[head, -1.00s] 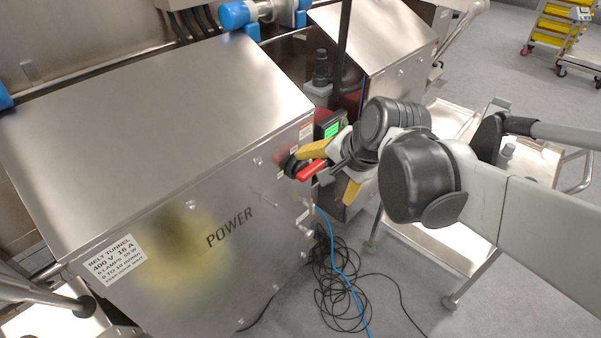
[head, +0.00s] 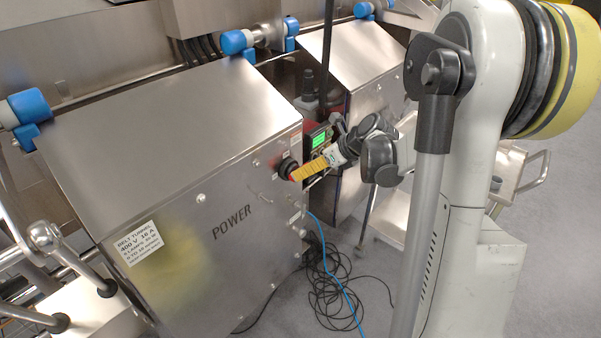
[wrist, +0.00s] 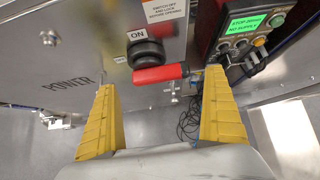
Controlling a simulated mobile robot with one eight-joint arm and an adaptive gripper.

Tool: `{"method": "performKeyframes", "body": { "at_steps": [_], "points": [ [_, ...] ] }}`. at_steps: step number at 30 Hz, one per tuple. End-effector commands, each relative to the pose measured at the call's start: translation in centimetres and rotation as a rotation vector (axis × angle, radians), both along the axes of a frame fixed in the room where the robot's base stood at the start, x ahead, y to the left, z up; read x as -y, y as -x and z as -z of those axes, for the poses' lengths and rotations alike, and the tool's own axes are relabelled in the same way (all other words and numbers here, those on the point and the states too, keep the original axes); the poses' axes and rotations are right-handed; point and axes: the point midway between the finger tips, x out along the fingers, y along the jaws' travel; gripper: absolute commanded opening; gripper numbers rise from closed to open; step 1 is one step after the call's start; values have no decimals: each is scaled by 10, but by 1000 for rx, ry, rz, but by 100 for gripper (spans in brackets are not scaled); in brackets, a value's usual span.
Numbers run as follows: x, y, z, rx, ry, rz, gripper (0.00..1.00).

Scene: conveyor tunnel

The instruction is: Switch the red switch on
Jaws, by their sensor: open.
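The red switch handle (wrist: 160,73) sticks out sideways to the right from a round black knob (wrist: 147,50) on the steel cabinet. An ON label (wrist: 137,35) is just above the knob. In the head view the black knob (head: 288,166) shows, with the red handle mostly hidden behind a yellow finger. My gripper (wrist: 158,84) is open. Its two yellow fingertips are left and right of the handle in the wrist view, with nothing held. My gripper (head: 304,172) is close in front of the switch in the head view; contact cannot be told.
A control box with a green display (wrist: 250,22) reading NO SUPPLY is right of the switch. The cabinet (head: 170,130) is marked POWER. Black and blue cables (head: 335,285) lie on the floor below. A second cabinet (head: 355,60) stands behind.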

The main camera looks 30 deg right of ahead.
Motion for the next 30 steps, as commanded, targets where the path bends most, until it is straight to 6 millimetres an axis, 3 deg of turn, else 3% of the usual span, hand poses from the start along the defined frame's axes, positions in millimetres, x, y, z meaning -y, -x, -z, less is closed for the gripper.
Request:
{"method": "performKeyframes", "body": {
  "at_steps": [1,7,19,20,25,30],
  "points": [
    [-3,-7,11,-1,1,-4,100],
    [-10,-27,31,0,2,-3,100],
    [-13,-34,36,0,2,-2,100],
    [-13,-34,36,0,2,-2,97],
    [-13,-34,36,0,2,-2,46],
    [-13,-34,36,-1,1,-2,46]
  ]
}}
